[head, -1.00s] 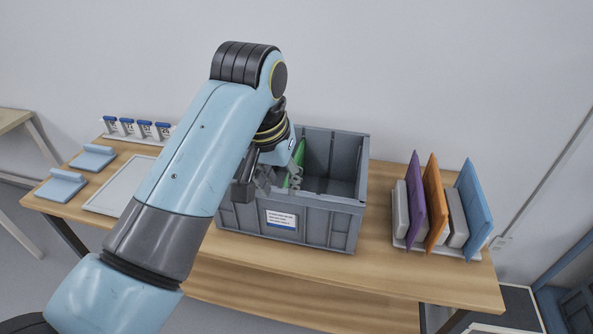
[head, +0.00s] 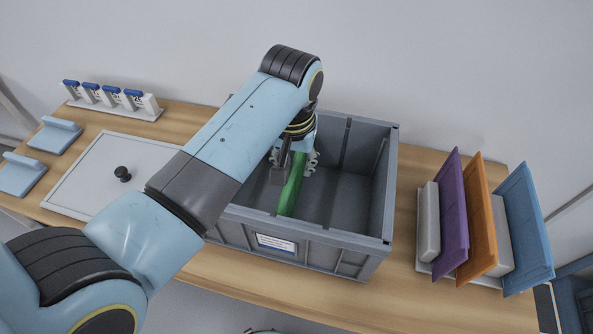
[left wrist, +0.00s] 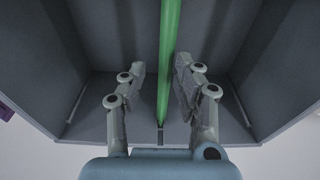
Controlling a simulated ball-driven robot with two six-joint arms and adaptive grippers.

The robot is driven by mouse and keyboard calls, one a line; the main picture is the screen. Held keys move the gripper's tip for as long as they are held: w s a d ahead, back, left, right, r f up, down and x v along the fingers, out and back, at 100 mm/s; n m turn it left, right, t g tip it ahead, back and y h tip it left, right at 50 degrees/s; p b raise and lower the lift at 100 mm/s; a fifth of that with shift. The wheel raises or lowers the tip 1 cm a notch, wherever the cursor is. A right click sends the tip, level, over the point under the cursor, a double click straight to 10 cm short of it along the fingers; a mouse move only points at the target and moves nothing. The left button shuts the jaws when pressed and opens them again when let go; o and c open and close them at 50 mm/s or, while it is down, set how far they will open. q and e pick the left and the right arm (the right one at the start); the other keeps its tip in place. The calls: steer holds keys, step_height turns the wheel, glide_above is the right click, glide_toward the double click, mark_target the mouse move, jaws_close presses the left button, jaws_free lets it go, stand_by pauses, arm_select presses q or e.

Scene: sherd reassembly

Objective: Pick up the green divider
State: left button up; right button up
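The green divider (head: 292,188) stands on edge inside the grey crate (head: 345,255). It also shows in the left wrist view (left wrist: 168,50) as a thin upright strip seen edge-on. My left gripper (head: 294,163) is down inside the crate at the divider's top part. In the left wrist view my left gripper (left wrist: 160,72) has a finger on each side of the divider. The fingers are apart, with a gap on the left and a narrower one on the right. My arm hides part of the crate's left side. My right gripper is not in view.
A rack at the right holds purple (head: 453,215), orange (head: 477,218) and blue (head: 525,230) panels. A pale tray lid with a black knob (head: 122,173) lies left of the crate. Blue blocks (head: 55,135) and a rack of blue-topped holders (head: 115,100) stand farther left.

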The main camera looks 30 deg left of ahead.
mark_target(296, 169)
arm_select(q)
step_height(296, 169, down, 2)
steer(key=shift+w+f, duration=0.1)
steer(key=shift+f, duration=0.15)
steer(key=shift+w+a+f, duration=0.1)
steer(key=shift+f, duration=0.2)
steer(key=f, duration=0.3)
steer(key=w+a+f, duration=0.1)
steer(key=f, duration=0.1)
steer(key=shift+d, duration=0.1)
steer(key=shift+c, duration=1.2)
jaws_close()
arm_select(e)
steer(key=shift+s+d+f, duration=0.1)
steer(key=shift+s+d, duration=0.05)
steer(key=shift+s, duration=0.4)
